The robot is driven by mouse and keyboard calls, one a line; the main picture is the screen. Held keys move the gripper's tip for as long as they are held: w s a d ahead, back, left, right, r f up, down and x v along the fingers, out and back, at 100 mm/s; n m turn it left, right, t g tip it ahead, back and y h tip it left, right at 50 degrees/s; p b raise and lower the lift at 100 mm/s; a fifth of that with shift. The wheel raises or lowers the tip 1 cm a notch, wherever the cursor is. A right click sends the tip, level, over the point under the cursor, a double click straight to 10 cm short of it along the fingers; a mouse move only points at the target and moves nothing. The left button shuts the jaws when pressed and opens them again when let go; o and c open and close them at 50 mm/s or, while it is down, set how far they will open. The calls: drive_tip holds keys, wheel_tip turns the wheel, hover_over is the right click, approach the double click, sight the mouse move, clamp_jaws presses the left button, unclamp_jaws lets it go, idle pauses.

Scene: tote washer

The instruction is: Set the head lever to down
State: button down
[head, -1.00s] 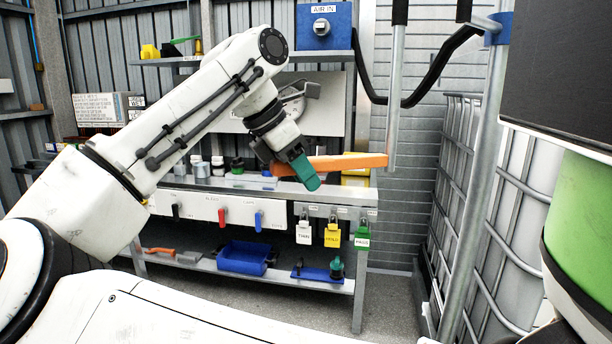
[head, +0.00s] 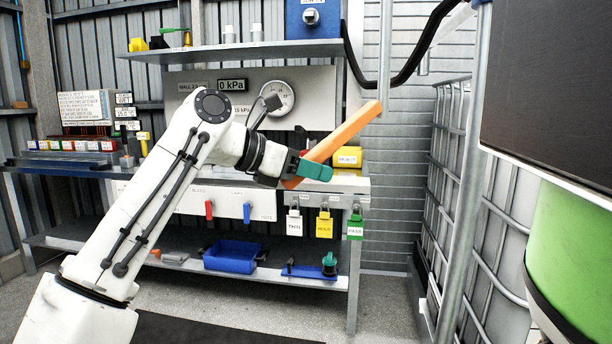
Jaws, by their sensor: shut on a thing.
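A long orange lever bar (head: 345,130) slants in the middle of the head view. Its upper right end meets the lower end of a thin vertical grey rod (head: 386,60), and its lower left end is at my gripper. I take it for the head lever, though no label on it shows. My gripper (head: 315,170), with teal fingers, is shut on the lower left part of the orange lever. The fingers cover part of the bar, and its far left end is partly hidden.
Behind stands a grey bench with a gauge panel (head: 320,95), red and blue small levers, and hanging tags. A blue bin (head: 232,257) is on the lower shelf. A grey post (head: 462,200), a caged tank (head: 505,220) and a green cylinder (head: 575,250) stand at right.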

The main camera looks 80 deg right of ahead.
drive_tip(key=shift+s+f, duration=0.1)
drive_tip(key=shift+f, duration=0.25)
drive_tip(key=c, duration=0.8)
unclamp_jaws()
drive_tip(key=shift+d, duration=0.1)
drive_tip(key=shift+r, duration=0.1)
drive_tip(key=shift+w+r, duration=0.15)
drive_tip(key=shift+w, duration=0.05)
drive_tip(key=v, duration=1)
drive_tip(key=shift+a+p, duration=0.25)
drive_tip(key=shift+p, duration=0.2)
drive_tip(key=shift+w, duration=0.15)
